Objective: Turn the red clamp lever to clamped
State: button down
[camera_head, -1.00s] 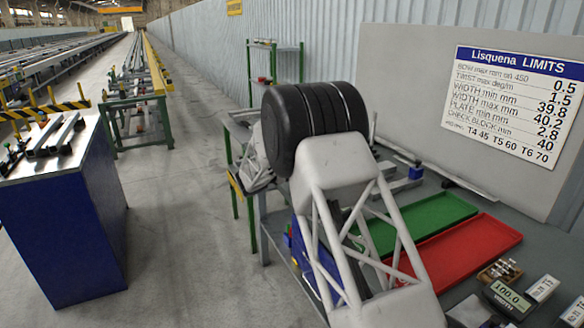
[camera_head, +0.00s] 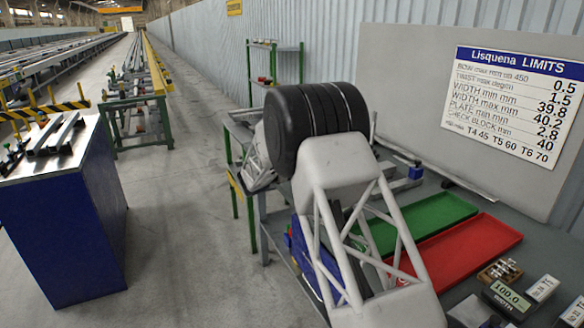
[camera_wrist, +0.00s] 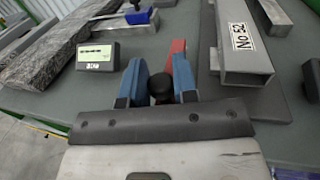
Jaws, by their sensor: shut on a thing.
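In the wrist view, the red clamp lever (camera_wrist: 178,47) shows as a small red piece just behind the right finger. A black round knob (camera_wrist: 161,85) sits between the two blue fingers of my gripper (camera_wrist: 160,72). My gripper is shut on this knob, which appears to be the lever's handle end. The fingers and knob hide most of the lever, so its exact angle is hard to tell. In the head view my own arm hides the gripper and the lever.
Right of the gripper lies a grey profile marked No 52 (camera_wrist: 247,62) on a dark plate. On the left are a small display box (camera_wrist: 97,58) and a long bar (camera_wrist: 60,45). A green tray (camera_head: 440,215) and red tray (camera_head: 470,248) lie on the bench.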

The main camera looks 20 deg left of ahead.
jog(key=shift+s+d+y, duration=0.15)
jog(key=shift+s+y, duration=0.05)
jog(key=shift+y, duration=0.1)
jog(key=shift+s+d+n+t+y, duration=0.45)
jog(key=shift+d+n+y, duration=0.55)
jog(key=shift+y, duration=0.65)
jog(key=shift+s+d+n+t+y, duration=0.35)
jog(key=shift+d+n+t+y, duration=0.25)
jog(key=shift+n+y, duration=0.95)
jog(key=shift+s+d+n+t+y, duration=0.4)
jog(key=shift+d+n+y, duration=0.55)
jog(key=shift+y, duration=0.85)
jog(key=shift+d+n+g+y, duration=0.15)
jog(key=shift+d+n+y, duration=0.25)
jog(key=shift+y, duration=0.3)
jog(key=shift+d+n+g+y, duration=0.1)
jog(key=shift+d+n+y, duration=0.2)
jog(key=shift+n+y, duration=0.3)
jog(key=c, duration=0.9)
grip_release()
jog(key=shift+s+d, duration=0.1)
jog(key=shift+s, duration=0.1)
